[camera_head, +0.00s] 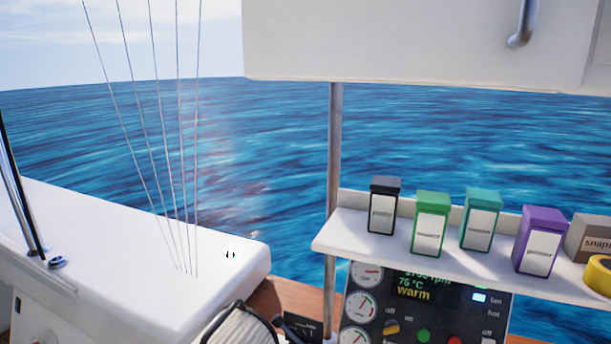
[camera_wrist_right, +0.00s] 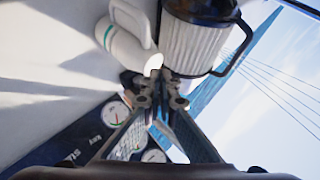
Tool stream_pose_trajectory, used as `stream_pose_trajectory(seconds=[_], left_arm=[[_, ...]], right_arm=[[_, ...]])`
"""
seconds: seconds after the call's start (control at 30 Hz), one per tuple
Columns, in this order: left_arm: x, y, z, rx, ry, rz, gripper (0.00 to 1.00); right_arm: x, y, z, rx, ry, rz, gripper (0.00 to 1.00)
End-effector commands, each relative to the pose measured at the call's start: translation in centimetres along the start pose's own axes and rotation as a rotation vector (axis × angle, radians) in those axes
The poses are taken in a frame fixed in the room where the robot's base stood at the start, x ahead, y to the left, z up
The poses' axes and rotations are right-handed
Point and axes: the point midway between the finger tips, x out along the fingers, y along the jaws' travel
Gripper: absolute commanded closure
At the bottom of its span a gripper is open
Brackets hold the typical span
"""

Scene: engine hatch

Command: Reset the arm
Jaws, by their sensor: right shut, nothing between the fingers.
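My right gripper (camera_wrist_right: 160,88) shows in the right wrist view, its two fingers drawn together with nothing between them. A white ribbed cylinder (camera_wrist_right: 200,47) with a dark cap and handle appears just beyond the fingertips. A white jug-like container (camera_wrist_right: 130,48) with a handle is beside it. I cannot tell whether the fingertips touch either one. A similar pale ribbed object (camera_head: 240,327) is cut off at the bottom of the head view. My left gripper is not in view.
In the head view, a white shelf (camera_head: 340,238) carries a black box (camera_head: 382,212), a green box (camera_head: 430,230), a teal box (camera_head: 480,226), a purple box (camera_head: 538,246) and yellow tape (camera_head: 600,272). A gauge panel (camera_head: 408,318) sits below. A metal pole (camera_head: 334,150) stands left of the shelf.

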Motion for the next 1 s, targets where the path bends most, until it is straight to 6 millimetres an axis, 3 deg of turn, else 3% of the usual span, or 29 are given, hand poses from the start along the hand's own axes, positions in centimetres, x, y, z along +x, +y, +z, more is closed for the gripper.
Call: stream_pose_trajectory(seconds=[0.27,0.47,0.7,0.9,1.0], left_arm=[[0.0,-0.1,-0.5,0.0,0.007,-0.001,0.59],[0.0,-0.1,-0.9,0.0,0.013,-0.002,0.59],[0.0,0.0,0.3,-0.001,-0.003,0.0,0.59],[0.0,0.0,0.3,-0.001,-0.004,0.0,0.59],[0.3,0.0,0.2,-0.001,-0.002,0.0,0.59]], right_arm=[[-2.4,7.1,1.4,-0.172,-0.033,0.149,1.0],[-5.5,13.5,2.9,-0.346,-0.098,0.287,1.0],[-11.2,21.3,5.1,-0.593,-0.238,0.462,1.0],[-16.5,26.2,6.7,-0.781,-0.382,0.575,1.0],[-14.4,27.7,7.1,-0.782,-0.393,0.575,1.0]])
